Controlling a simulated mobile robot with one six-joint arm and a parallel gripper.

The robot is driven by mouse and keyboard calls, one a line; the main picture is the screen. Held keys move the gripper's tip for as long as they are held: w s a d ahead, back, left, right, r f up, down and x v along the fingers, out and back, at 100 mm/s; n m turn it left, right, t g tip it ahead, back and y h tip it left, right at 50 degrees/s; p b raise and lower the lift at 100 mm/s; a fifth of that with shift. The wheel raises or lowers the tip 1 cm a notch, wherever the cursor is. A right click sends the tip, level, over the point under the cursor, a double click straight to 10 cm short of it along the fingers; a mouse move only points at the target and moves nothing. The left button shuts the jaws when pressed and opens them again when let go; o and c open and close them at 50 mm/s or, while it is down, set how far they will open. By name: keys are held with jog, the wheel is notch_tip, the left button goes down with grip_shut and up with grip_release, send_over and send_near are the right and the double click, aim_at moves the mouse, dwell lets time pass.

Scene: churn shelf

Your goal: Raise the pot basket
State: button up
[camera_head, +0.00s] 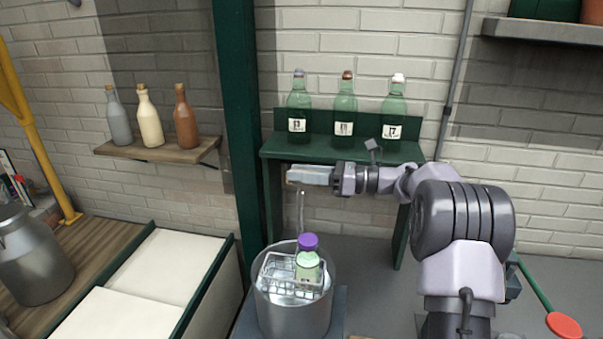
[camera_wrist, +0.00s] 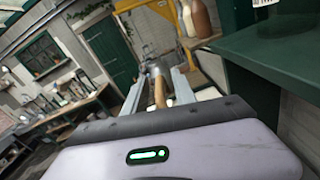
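The metal pot (camera_head: 296,318) stands at the bottom centre of the head view. The wire basket (camera_head: 277,272) sits inside it, holding a green bottle (camera_head: 308,268) with a purple cap. A thin upright handle rod (camera_head: 301,212) rises from the basket to just below my gripper (camera_head: 291,176). My gripper reaches left, level, above the pot. In the wrist view its two fingers (camera_wrist: 158,88) stand apart, with tan, stick-like pieces between them that look like a wooden grip. I see no clear contact there. The basket's floor is partly hidden.
A green shelf (camera_head: 340,155) with several labelled green bottles stands behind my gripper, close to the arm. A wooden wall shelf (camera_head: 160,150) with three bottles is at left. A white-topped bin (camera_head: 130,300) stands left of the pot, and a metal churn (camera_head: 30,262) is further left.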

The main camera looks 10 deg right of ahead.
jog(key=p+v, duration=0.1)
jog(key=v, duration=1.6)
jog(key=shift+d+p, duration=0.2)
jog(key=shift+p, duration=0.15)
